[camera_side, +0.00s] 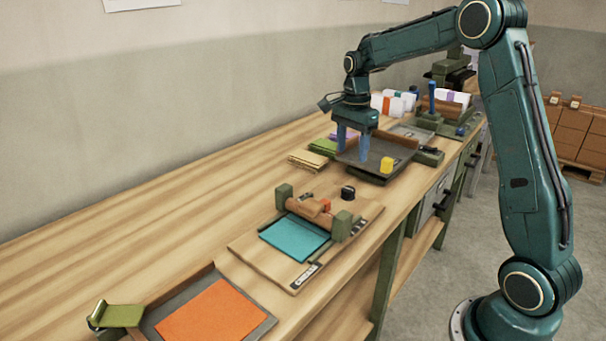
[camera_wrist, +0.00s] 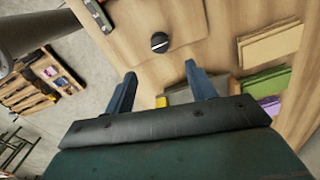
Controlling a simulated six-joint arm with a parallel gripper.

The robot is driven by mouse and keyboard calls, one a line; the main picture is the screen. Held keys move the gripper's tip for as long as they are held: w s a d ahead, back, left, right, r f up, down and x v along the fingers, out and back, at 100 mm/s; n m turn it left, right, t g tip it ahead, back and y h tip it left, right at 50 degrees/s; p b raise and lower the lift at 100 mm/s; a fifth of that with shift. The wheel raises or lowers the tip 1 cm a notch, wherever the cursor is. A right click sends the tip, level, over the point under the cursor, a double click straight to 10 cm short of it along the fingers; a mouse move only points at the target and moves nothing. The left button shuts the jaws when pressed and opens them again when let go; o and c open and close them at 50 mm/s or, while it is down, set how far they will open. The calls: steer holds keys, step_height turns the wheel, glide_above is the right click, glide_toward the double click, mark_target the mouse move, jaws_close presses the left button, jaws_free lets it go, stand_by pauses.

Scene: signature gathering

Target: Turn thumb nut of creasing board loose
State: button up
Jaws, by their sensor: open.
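The wooden board that appears to be the creasing board (camera_side: 245,243) lies mid-bench, with a brown roller-like bar between green posts and a teal sheet (camera_side: 295,238) on it. A black round knob (camera_side: 348,193), probably the thumb nut, stands at its far side. In the wrist view the knob (camera_wrist: 160,42) shows a pale line across its top and sits on light wood, ahead of the fingers. My gripper (camera_side: 352,152) is open and empty, pointing down above the dark tray beyond the board. Its two blue fingers (camera_wrist: 160,74) are apart, with nothing between them.
The dark tray (camera_side: 372,172) under my gripper carries a yellow block (camera_side: 387,165). Tan sheets (camera_side: 306,161) and a green stack (camera_side: 323,146) lie to its left. An orange sheet (camera_side: 210,316) lies in a tray at the front. The bench's left side is clear.

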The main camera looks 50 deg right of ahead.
mark_target(348, 189)
step_height(348, 189, down, 11)
stand_by(0.5)
steer(key=c, duration=1)
